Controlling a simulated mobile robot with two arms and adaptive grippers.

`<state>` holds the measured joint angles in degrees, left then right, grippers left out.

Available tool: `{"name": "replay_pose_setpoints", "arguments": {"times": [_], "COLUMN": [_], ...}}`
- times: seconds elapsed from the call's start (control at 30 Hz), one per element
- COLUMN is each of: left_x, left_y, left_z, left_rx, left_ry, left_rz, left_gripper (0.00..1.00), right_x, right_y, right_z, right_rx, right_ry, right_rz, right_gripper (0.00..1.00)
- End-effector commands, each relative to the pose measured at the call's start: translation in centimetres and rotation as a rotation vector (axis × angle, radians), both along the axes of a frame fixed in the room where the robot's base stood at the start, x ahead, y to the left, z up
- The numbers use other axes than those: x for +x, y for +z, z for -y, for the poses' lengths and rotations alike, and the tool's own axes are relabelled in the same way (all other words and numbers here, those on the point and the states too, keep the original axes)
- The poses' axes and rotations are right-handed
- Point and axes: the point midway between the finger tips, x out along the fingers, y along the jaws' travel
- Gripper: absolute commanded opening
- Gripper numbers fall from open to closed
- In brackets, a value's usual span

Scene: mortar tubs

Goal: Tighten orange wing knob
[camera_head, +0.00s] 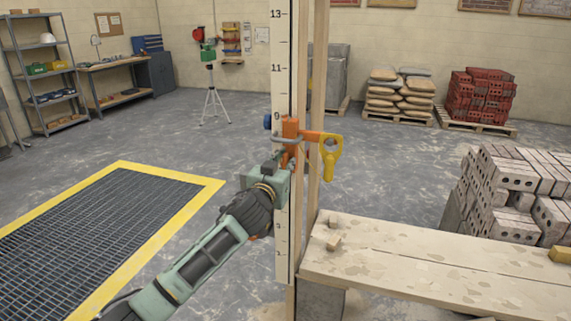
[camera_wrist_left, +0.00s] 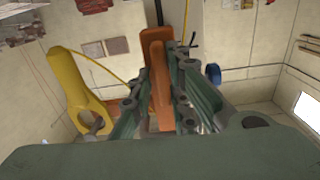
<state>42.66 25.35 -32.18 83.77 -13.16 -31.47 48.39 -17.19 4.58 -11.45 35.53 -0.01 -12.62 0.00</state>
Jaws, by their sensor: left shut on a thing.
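A tall numbered staff (camera_head: 283,60) stands upright in the middle of the head view, against a wooden post. An orange clamp body (camera_head: 291,128) sits on it near the 9 mark, with an orange arm reaching right and a blue knob (camera_head: 268,122) at its left. My left gripper (camera_head: 286,153) is at the staff just below the clamp. In the left wrist view, its two grey-green fingers are shut on an upright orange piece, which looks like the orange wing knob (camera_wrist_left: 162,95). My right gripper is not in view.
A yellow looped piece (camera_head: 330,152) hangs from the clamp's right side, close to the gripper. A plank bench (camera_head: 430,262) stands at the lower right, with stacked grey bricks (camera_head: 505,180) behind it. A yellow-edged floor grate (camera_head: 190,176) lies at the left.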

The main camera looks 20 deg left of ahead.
Motion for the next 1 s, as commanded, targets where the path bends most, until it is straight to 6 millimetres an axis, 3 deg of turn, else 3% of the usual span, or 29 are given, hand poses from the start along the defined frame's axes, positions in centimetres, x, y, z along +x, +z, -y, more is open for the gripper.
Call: {"name": "replay_pose_setpoints", "arguments": {"times": [0.47,1.0], "left_x": [0.0,0.0], "left_y": [0.2,0.1], "left_z": [0.0,0.3], "left_rx": [0.123,0.612], "left_ry": [0.002,0.002], "left_rz": [0.005,0.023], "left_gripper": [0.00,0.00], "right_x": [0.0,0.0], "right_y": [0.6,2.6], "right_z": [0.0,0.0], "right_rx": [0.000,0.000], "right_ry": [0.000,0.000], "right_rz": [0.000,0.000], "right_gripper": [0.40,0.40]}}
